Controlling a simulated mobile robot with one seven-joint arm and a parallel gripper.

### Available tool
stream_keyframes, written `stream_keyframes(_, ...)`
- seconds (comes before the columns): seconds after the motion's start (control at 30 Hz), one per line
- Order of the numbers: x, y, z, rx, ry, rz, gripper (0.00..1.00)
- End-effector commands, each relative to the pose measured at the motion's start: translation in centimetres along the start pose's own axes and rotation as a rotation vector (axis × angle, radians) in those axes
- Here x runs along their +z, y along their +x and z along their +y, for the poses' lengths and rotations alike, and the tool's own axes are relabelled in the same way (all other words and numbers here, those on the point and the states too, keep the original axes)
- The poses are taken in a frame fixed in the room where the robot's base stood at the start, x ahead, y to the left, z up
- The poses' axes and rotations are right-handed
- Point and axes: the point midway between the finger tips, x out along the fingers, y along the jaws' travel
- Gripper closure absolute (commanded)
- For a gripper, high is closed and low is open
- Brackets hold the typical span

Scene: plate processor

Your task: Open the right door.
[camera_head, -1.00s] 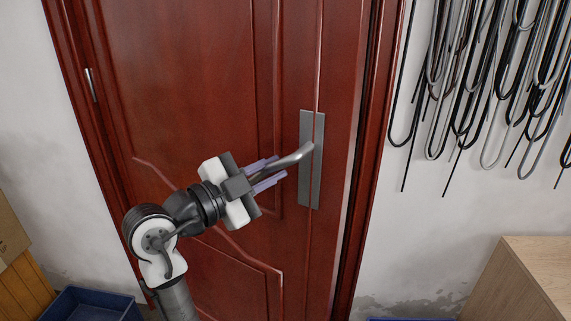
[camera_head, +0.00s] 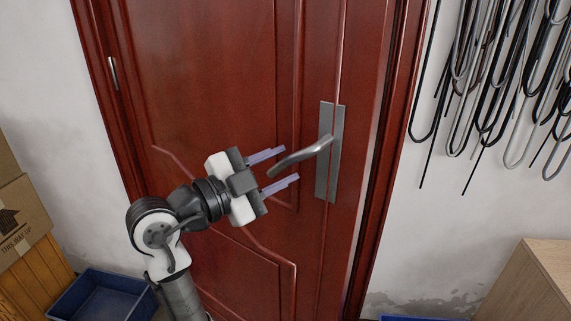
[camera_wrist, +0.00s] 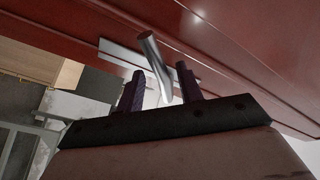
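The red-brown wooden door (camera_head: 215,80) fills the middle of the head view. A grey lever handle (camera_head: 300,156) stands out to the left from a tall metal plate (camera_head: 337,165) near the door's right edge. My gripper (camera_head: 291,165) is open, with one finger above the lever and one below. The lever's free end lies between the fingers, apparently without being clamped. In the wrist view the handle (camera_wrist: 153,60) shows between the two dark fingers of my gripper (camera_wrist: 160,82). I cannot tell if a finger touches it.
Dark and grey hooked rods (camera_head: 500,80) hang on the wall at right. A wooden cabinet (camera_head: 535,285) stands at lower right. A blue bin (camera_head: 105,298) and a cardboard box (camera_head: 22,220) are at lower left.

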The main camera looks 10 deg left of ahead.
Motion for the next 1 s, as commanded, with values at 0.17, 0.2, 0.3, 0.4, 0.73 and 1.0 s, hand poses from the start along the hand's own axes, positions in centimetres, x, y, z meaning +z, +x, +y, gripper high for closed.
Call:
stream_keyframes(0.17, 0.1, -4.3, 0.0, -0.005, 0.001, -0.004, 0.64)
stream_keyframes(0.2, 0.1, -5.3, 0.0, -0.007, 0.001, -0.004, 0.64)
stream_keyframes(0.3, 0.1, -7.5, 0.0, -0.007, 0.001, -0.004, 0.64)
stream_keyframes(0.4, 0.1, -9.3, 0.0, -0.005, 0.001, -0.003, 0.64)
stream_keyframes(0.73, 0.0, -11.8, 0.0, -0.003, 0.001, -0.001, 0.64)
stream_keyframes(1.0, 0.0, -11.8, 0.0, -0.002, 0.0, -0.001, 0.72)
